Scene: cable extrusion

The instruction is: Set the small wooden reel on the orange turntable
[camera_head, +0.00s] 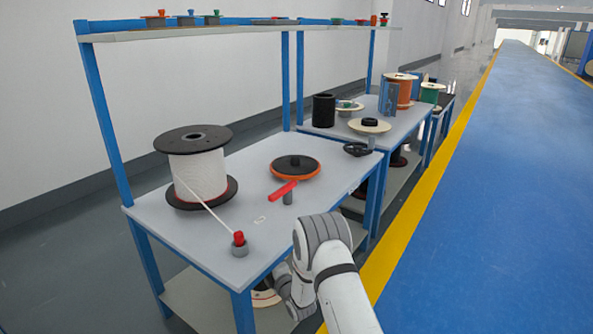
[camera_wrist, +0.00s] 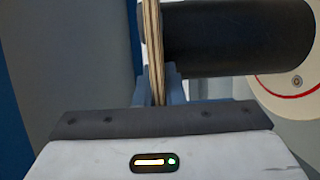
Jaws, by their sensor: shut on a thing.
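The orange turntable (camera_head: 317,173) sits on the near table, with a black disc and a small knob on top and a red handle at its front. In the wrist view, my gripper (camera_wrist: 157,88) is shut on a thin, light wooden flange seen edge-on (camera_wrist: 153,45), which looks like part of the small wooden reel. A black cylinder (camera_wrist: 240,38), seemingly the reel's wound middle, extends right from the flange.
A large reel of white cable (camera_head: 197,178) stands on the near table (camera_head: 205,235), its line running to a red-topped grey part (camera_head: 239,244). In the wrist view, a pale disc with a red ring (camera_wrist: 296,82) is close right.

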